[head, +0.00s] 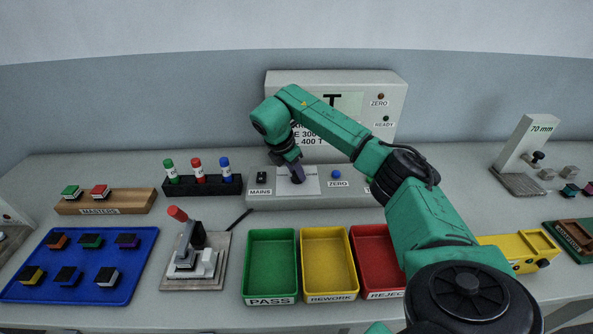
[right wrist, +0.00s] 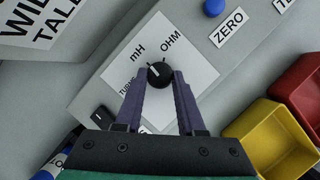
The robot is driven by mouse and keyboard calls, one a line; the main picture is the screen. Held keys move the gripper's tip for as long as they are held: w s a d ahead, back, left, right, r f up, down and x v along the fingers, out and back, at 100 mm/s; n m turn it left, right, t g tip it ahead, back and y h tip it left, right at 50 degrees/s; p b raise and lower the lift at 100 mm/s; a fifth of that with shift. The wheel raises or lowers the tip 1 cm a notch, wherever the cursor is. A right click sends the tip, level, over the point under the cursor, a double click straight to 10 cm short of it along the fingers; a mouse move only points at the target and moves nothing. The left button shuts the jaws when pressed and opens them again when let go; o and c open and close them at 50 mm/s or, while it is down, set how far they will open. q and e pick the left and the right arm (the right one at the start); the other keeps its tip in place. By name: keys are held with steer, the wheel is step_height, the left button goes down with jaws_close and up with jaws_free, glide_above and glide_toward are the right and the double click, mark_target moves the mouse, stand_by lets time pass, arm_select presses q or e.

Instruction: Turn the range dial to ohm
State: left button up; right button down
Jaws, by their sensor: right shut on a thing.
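The range dial (right wrist: 159,75) is a round black knob with a white pointer mark, on a white plate (right wrist: 190,75) printed TURNS, mH and OHM. In the right wrist view its mark appears to point up and left, nearer mH than OHM. My right gripper (right wrist: 161,82) is shut on the dial, a purple finger on each side. In the head view the right gripper (head: 297,179) reaches down to the plate on the grey console (head: 355,189) and hides the dial. My left gripper is not in view.
A blue ZERO button (head: 336,174) is right of the dial and a black MAINS switch (head: 261,174) is left. Green (head: 271,233), yellow (head: 328,230) and red (head: 372,230) bins stand in front. A display box (head: 395,92) stands behind.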

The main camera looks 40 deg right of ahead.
steer(key=m, duration=0.2)
steer(key=m+g, duration=0.1)
steer(key=m, duration=0.1)
steer(key=m+g, duration=0.1)
steer(key=m, duration=0.1)
steer(key=shift+w+r+m+p, duration=0.2)
steer(key=shift+w+m+p, duration=0.1)
steer(key=shift+w+p, duration=0.1)
steer(key=m, duration=0.2)
steer(key=m+g+y, duration=0.1)
steer(key=m, duration=0.1)
steer(key=shift+d+g, duration=0.1)
steer(key=shift+g, duration=0.2)
steer(key=shift+w+m, duration=0.1)
steer(key=shift+m, duration=0.2)
steer(key=c, duration=0.5)
jaws_free()
steer(key=shift+f+y, duration=0.1)
steer(key=shift+y, duration=0.2)
